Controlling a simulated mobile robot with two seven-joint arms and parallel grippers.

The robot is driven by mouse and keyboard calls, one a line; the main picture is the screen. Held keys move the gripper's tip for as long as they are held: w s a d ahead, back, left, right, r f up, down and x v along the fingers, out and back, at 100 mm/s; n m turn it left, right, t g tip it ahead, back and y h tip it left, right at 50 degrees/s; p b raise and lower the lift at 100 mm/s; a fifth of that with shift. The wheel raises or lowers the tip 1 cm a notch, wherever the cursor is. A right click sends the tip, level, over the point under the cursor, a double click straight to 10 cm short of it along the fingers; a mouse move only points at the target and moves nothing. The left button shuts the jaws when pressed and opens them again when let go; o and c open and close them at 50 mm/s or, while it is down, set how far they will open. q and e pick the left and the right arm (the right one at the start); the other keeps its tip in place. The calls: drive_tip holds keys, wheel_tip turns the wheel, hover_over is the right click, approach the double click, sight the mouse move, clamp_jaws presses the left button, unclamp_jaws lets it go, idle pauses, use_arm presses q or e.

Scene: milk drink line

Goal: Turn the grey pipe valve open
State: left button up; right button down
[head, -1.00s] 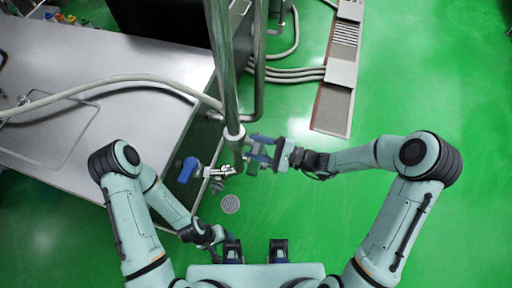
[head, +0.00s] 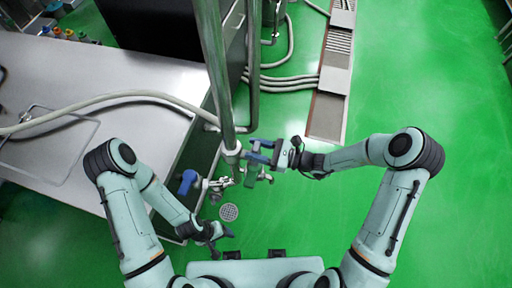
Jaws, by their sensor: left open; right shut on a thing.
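The upright grey pipe (head: 217,75) runs down to a collar beside the steel table. The grey pipe valve (head: 250,175) is at its lower end, small and partly hidden by my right gripper. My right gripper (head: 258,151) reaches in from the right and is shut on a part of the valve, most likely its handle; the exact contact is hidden. A blue-handled tap (head: 188,181) is left of the valve on a thin metal fitting. My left gripper (head: 222,241) is open and empty, low in the picture, below the tap and apart from it.
The steel table (head: 70,125) fills the left, with a pale hose (head: 100,98) across it. A floor drain (head: 229,212) lies below the valve. A long drain channel (head: 330,90) lies at upper right. The green floor on the right is clear.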

use_arm(q)
drive_tip(key=shift+r, duration=0.1)
use_arm(e)
drive_tip(key=shift+w, duration=0.1)
idle(0.3)
use_arm(q)
drive_tip(key=shift+w, duration=0.1)
use_arm(e)
drive_tip(key=c, duration=0.6)
unclamp_jaws()
drive_tip(key=shift+c, duration=0.2)
use_arm(q)
drive_tip(key=shift+s+f+b, duration=0.65)
drive_tip(key=shift+s+f, duration=0.05)
drive_tip(key=shift+f, duration=0.25)
use_arm(e)
drive_tip(key=v, duration=1.3)
drive_tip(key=shift+d, duration=0.25)
drive_tip(key=shift+a, duration=0.1)
